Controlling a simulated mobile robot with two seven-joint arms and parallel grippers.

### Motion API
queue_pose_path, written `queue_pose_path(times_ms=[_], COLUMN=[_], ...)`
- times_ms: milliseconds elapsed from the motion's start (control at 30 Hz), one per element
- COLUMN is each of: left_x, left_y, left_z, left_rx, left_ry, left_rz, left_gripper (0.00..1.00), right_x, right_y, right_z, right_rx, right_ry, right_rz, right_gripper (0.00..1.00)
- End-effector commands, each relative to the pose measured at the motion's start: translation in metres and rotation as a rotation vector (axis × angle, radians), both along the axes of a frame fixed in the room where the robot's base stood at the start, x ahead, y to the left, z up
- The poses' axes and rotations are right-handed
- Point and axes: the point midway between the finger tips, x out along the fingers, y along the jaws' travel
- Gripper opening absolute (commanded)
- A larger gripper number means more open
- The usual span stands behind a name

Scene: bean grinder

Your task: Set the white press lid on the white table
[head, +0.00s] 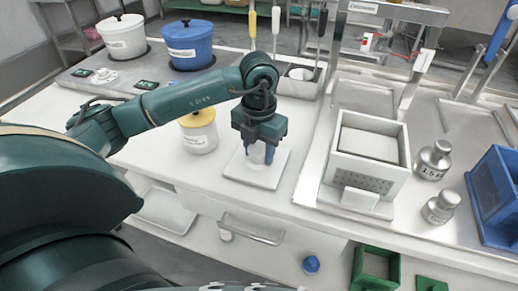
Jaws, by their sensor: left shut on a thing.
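The white press lid (262,177) is a flat square plate under my left gripper, at or just above the top of the white table (302,118). I cannot tell whether its underside touches the table. My left gripper (258,157) points straight down and is shut on the middle of the lid; the gripped part is mostly hidden by the fingers. My right gripper is not in view.
A white box with a perforated front (368,175) stands to the right on a metal tray. A white jar with a yellow lid (199,136) stands close on the left. Metal weights (434,160) and a blue bin (495,190) are farther right.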

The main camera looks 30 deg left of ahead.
Motion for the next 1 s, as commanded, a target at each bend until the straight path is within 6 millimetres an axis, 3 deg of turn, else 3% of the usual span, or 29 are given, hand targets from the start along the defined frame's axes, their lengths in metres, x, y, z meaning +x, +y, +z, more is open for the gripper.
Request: queue_pose_path(times_ms=[267,300,533,833,1000], left_x=[0.0,0.0,0.0,0.0,0.001], left_y=[0.0,0.0,0.0,0.0,0.0], left_z=[-0.003,-0.003,-0.002,0.001,0.021], left_rx=[-0.001,0.0,0.0,0.0,-0.001], left_ry=[-0.001,-0.001,0.0,0.0,-0.004], left_rz=[0.0,0.0,0.0,0.0,-0.001], left_gripper=[0.12,0.4,0.59,0.61,0.61], right_x=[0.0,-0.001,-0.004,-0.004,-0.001], right_y=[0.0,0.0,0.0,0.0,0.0], right_z=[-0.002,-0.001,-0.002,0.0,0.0], right_rx=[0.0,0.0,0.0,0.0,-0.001], right_ry=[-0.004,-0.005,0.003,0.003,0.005], right_rz=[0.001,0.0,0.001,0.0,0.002], right_gripper=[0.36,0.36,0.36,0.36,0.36])
